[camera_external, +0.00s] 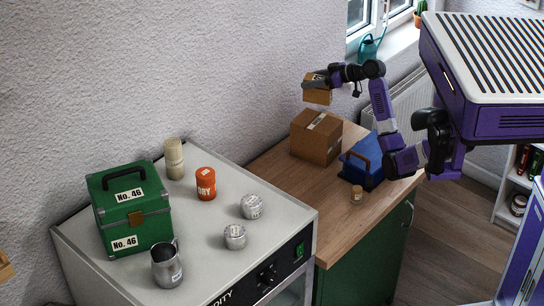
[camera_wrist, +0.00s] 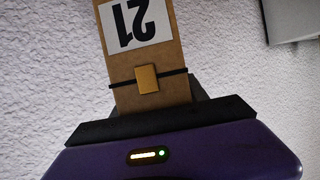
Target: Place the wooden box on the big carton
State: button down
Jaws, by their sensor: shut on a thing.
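My purple gripper (camera_external: 316,83) is shut on the wooden box (camera_external: 317,96), a small brown box, and holds it in the air above the big carton. In the wrist view the wooden box (camera_wrist: 150,60) shows a white label reading 21, upside down, a dark band and a small brass clasp. The gripper (camera_wrist: 155,115) covers the box's near end. The big carton (camera_external: 316,138) is a larger brown cardboard box with a pale label on top, standing on the wooden worktop (camera_external: 283,181). A gap shows between the held box and the carton's top.
A blue case (camera_external: 363,160) with a brown handle stands right of the carton, and a small jar (camera_external: 357,195) stands in front. The white cabinet (camera_external: 200,235) at left bears a green box (camera_external: 131,208), an orange canister (camera_external: 206,184) and tins. The wall is close behind.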

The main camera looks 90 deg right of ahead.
aim_at(311, 101)
notch_tip(311, 101, down, 9)
jog(key=shift+f+p, duration=0.1)
jog(key=shift+p, duration=0.4)
jog(key=shift+f, duration=0.2)
jog(key=c, duration=0.6)
grip_release()
jog(key=shift+r, duration=0.1)
